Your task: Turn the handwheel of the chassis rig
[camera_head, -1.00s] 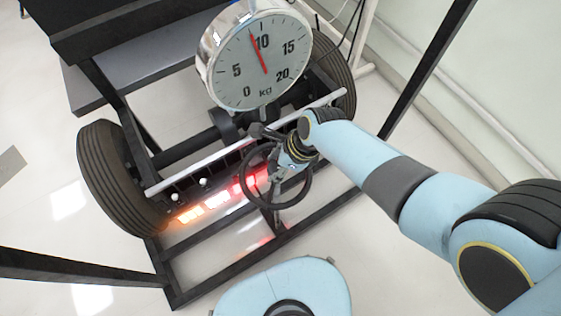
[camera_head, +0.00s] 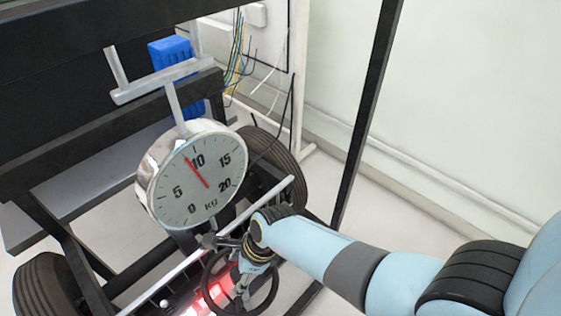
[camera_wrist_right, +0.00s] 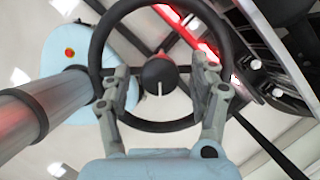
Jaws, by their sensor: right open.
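The black handwheel (camera_head: 275,290) is low in the head view, below the round dial, partly covered by my right gripper. My right gripper (camera_head: 241,283) is at the wheel, small and partly hidden by its own wrist. In the right wrist view the wheel's rim (camera_wrist_right: 97,40) fills the upper middle, with its dark hub (camera_wrist_right: 159,73) inside. There my right gripper (camera_wrist_right: 160,66) is open, its fingers apart on either side of the hub and overlapping the lower rim. I cannot tell whether they touch the wheel. My left gripper is not in view.
A kilogram dial (camera_head: 196,180) hangs above the wheel, its red needle near 10. A tyre (camera_head: 45,288) stands at left and another (camera_head: 279,157) behind. A black post (camera_head: 366,110) stands at right. Red lights (camera_head: 207,304) glow beside the wheel. A blue box (camera_head: 172,50) is at the back.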

